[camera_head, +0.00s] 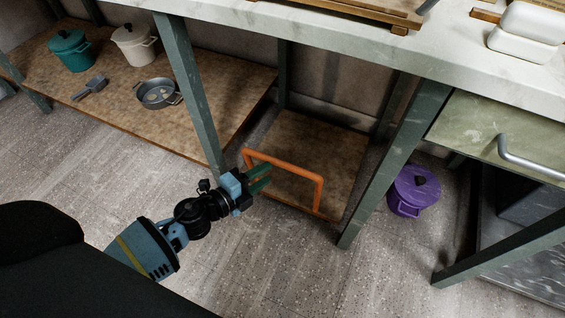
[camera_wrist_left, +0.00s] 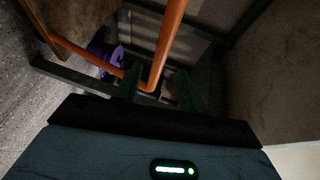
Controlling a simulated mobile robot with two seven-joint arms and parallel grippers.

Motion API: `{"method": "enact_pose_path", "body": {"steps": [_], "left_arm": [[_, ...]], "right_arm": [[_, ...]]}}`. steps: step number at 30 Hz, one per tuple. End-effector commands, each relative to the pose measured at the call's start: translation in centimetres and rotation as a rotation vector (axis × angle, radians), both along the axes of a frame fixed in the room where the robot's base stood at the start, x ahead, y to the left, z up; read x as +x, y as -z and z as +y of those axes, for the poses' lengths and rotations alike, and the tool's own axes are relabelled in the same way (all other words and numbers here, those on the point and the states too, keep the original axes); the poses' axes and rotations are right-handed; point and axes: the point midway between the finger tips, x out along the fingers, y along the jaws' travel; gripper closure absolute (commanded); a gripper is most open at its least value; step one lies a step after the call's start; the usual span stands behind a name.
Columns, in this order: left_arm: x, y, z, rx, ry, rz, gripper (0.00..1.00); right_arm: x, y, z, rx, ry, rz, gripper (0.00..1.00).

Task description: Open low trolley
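The low trolley (camera_head: 300,150) is a brown wooden platform close to the floor under the counter. An orange bar handle (camera_head: 285,165) stands up at its front. My left gripper (camera_head: 262,177) is at the left end of this handle, with its green fingers apart. In the left wrist view, the orange handle (camera_wrist_left: 168,42) passes between the two fingers (camera_wrist_left: 160,80), with a gap visible beside it. I cannot tell whether either finger touches it. My right gripper is not in view.
A green post (camera_head: 190,95) stands just left of the trolley and another green leg (camera_head: 395,165) to its right. A purple pot (camera_head: 414,190) is on the floor at the right. A low shelf (camera_head: 125,110) holds pots and a pan. The floor in front is clear.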

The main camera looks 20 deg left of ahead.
Motion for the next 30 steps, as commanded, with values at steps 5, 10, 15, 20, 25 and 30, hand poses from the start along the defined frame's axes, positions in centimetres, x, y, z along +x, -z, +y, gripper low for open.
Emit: {"method": "enact_pose_path", "body": {"steps": [5, 10, 15, 20, 25, 30], "left_arm": [[2.3, 0.5, -1.0, 0.0, 0.0, -0.002, 0.6], [4.4, 1.0, -2.0, -0.001, 0.0, 0.0, 0.6], [5.8, 1.2, -2.6, -0.001, 0.0, 0.0, 0.6], [6.2, 1.3, -2.9, 0.0, 0.0, 0.0, 0.6], [6.2, 1.2, -2.9, -0.001, 0.0, 0.0, 0.6], [6.2, 1.2, -2.9, -0.001, 0.0, 0.0, 0.75]], "right_arm": [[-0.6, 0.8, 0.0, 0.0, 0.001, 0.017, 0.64], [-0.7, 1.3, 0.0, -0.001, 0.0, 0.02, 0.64], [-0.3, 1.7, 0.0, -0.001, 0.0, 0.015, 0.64], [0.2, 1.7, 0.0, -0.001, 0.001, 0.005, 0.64], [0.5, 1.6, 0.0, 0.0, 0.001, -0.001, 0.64], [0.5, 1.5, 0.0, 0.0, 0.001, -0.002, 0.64]]}}
